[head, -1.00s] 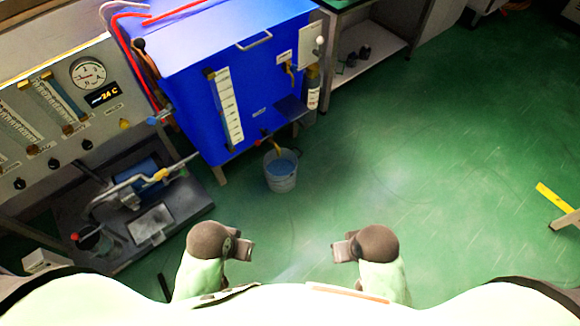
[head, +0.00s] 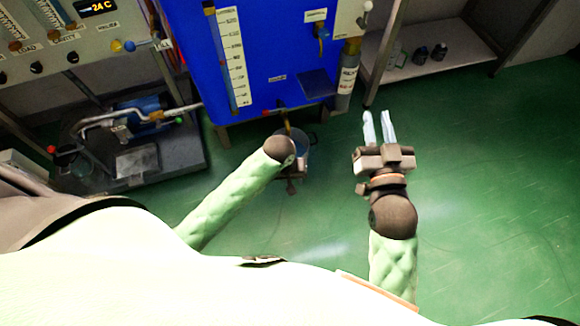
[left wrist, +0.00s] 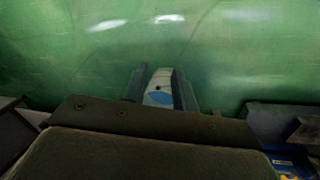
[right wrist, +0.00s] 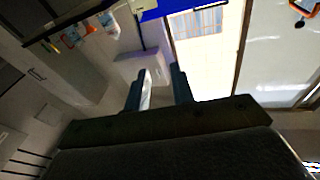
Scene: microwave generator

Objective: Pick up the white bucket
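The white bucket (head: 307,148) stands on the green floor in front of the blue machine, with bluish contents. In the head view my left wrist hides much of it. My left gripper (head: 291,186) points downward there, and its fingers are hard to make out. In the left wrist view its fingers (left wrist: 158,88) are apart. A pale shape with a blue patch, apparently the bucket (left wrist: 160,79), shows between them; contact cannot be told. My right gripper (head: 378,122) is open and empty, pointing forward to the right of the bucket; its parted fingers also show in the right wrist view (right wrist: 157,88).
The blue machine (head: 272,60) rises behind the bucket, with a pipe and spout above it. A bench (head: 185,145) with equipment stands to the left. A shelf (head: 445,50) with small dark items stands back right. The green floor to the right is clear.

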